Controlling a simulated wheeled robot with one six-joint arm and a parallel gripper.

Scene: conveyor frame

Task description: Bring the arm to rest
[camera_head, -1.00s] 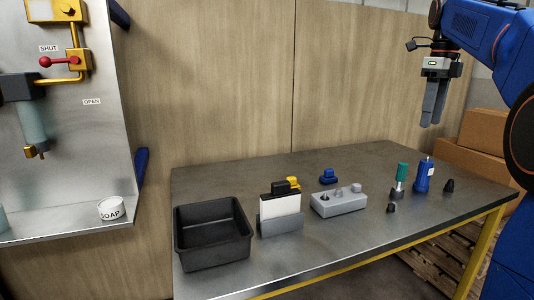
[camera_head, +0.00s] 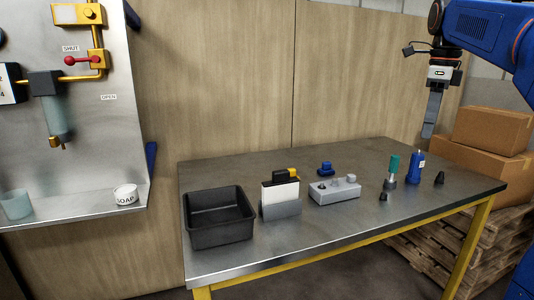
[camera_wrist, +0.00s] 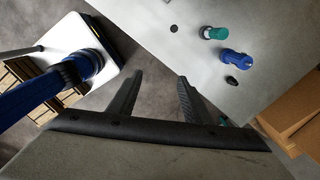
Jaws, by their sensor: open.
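My gripper (camera_head: 431,118) hangs from my raised blue arm at the upper right of the head view, its fingers pointing down, above and beyond the right part of the table. In the wrist view the two dark fingers of my gripper (camera_wrist: 157,85) stand apart with nothing between them.
A black bin (camera_head: 218,237), a grey holder (camera_head: 281,210), a grey block (camera_head: 335,195), a green-topped tool (camera_head: 392,166) and a blue bottle (camera_head: 416,168) stand on the table. Cardboard boxes (camera_head: 490,130) on pallets (camera_head: 425,260) stand right. A tap panel (camera_head: 108,150) is left.

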